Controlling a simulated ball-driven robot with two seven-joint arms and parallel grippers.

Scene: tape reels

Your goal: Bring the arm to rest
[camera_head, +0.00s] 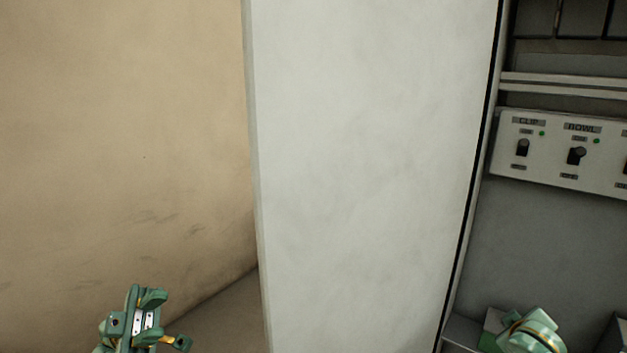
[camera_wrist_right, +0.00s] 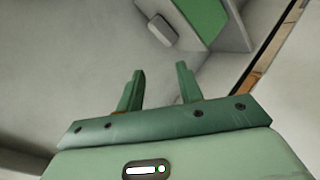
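My left gripper (camera_head: 168,320) is at the bottom left of the head view, in front of the tan wall. Its two green fingers stand apart with nothing visible between them. My right gripper (camera_wrist_right: 160,78) shows in the right wrist view with two green fingers apart and empty. Past its fingertips are grey surfaces and a green panel (camera_wrist_right: 203,18). In the head view, a green part of my right arm (camera_head: 537,332) shows at the bottom right; its fingers cannot be made out there.
A tall pale panel (camera_head: 370,170) stands in the middle of the head view. The tan wall (camera_head: 120,130) fills the left. The space around my left gripper looks clear.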

